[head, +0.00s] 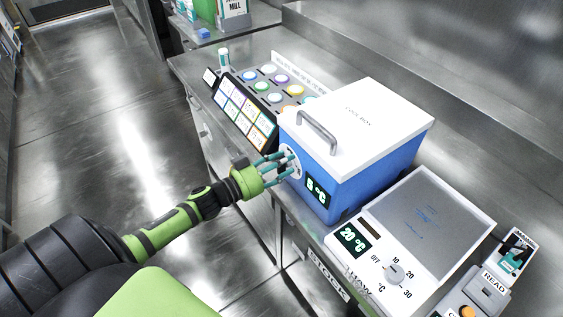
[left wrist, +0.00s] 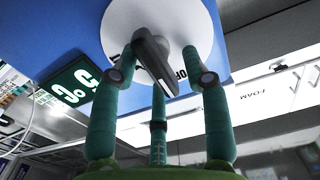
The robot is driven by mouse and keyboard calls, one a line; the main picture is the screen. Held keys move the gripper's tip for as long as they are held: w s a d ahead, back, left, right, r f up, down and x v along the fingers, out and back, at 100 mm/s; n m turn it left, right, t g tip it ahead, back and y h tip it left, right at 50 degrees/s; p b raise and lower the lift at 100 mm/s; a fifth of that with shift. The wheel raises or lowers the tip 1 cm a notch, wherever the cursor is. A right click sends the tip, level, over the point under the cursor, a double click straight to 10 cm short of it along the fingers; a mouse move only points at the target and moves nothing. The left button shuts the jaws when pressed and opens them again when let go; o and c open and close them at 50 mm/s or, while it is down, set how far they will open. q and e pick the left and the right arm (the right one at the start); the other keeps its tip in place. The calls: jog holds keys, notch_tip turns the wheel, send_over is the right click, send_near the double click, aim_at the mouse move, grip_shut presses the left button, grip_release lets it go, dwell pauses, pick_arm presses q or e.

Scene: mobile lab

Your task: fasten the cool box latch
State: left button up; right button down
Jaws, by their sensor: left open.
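The cool box (head: 340,175) is blue with a white lid (head: 365,112), a grey bar handle (head: 318,133) and a "5 °C" display (head: 317,192). The lid looks down on the box. On its front face is the latch, a white round plate (left wrist: 192,22) with a dark grey lever (left wrist: 152,58); in the head view the plate (head: 287,158) is partly hidden by my fingers. My left gripper (head: 277,169) is open in front of the plate. In the left wrist view its teal fingers (left wrist: 160,78) stand around the lever; contact cannot be told. My right gripper is not in view.
A white heating unit (head: 385,262) with a "20 °C" display and knob stands right of the box. A rack of coloured discs (head: 268,85) and a tilted panel (head: 243,108) stand left of it. The floor (head: 100,130) left of the bench is clear.

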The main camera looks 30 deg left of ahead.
pick_arm(q)
grip_shut()
jog(key=shift+w+r+m, duration=0.1)
jog(key=shift+r+m, duration=0.1)
jog(key=shift+m, duration=1.2)
jog(key=m, duration=0.6)
jog(key=d+f+m+b, duration=0.1)
jog(key=m, duration=0.2)
jog(key=m+b, duration=0.1)
jog(key=m, duration=0.2)
jog(key=f+m+b, duration=0.1)
jog(key=m, duration=0.2)
jog(key=shift+m, duration=0.3)
